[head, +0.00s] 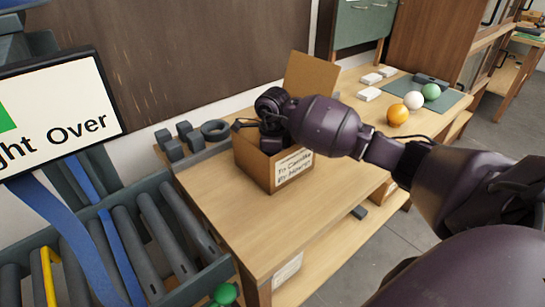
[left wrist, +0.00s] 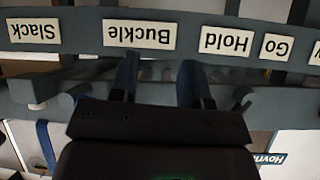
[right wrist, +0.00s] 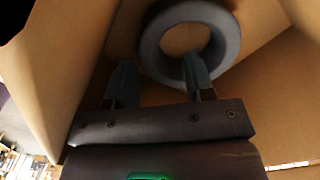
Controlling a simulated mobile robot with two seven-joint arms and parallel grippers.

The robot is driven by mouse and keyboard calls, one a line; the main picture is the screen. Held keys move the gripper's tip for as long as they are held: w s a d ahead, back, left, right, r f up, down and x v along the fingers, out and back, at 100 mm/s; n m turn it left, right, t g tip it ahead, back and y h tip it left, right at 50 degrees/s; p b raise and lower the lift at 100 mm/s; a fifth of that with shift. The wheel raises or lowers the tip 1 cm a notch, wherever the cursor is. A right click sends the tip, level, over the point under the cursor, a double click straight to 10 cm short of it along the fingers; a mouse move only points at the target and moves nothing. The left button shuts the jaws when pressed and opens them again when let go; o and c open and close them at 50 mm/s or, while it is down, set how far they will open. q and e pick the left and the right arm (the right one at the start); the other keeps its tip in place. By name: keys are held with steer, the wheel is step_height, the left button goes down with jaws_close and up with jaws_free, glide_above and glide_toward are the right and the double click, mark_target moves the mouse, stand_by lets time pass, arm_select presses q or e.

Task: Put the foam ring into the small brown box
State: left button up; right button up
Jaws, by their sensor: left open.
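A grey foam ring (right wrist: 188,42) shows inside the box in the right wrist view. The right finger overlaps the ring's near edge; I cannot tell if they touch. My left gripper (left wrist: 158,75) is open and empty, outside the head view.
Grey blocks (head: 174,150) stand left of the box. Orange (head: 398,115), white and green balls and a green mat are at the table's far right. A roller conveyor (head: 150,235) is at left. A grey rail with word labels (left wrist: 143,34) is ahead of my left gripper.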

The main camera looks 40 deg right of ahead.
arm_select(q)
steer(key=shift+f, duration=0.15)
arm_select(e)
steer(key=shift+s+f, duration=0.3)
steer(key=shift+f, duration=0.4)
steer(key=shift+r+p, duration=0.3)
steer(key=shift+r, duration=0.25)
arm_select(q)
steer(key=shift+s+r+p, duration=0.1)
steer(key=shift+r+p, duration=0.25)
steer(key=shift+r, duration=0.05)
arm_select(e)
step_height(320, 180, up, 13)
steer(key=shift+w, duration=0.25)
steer(key=shift+f, duration=0.1)
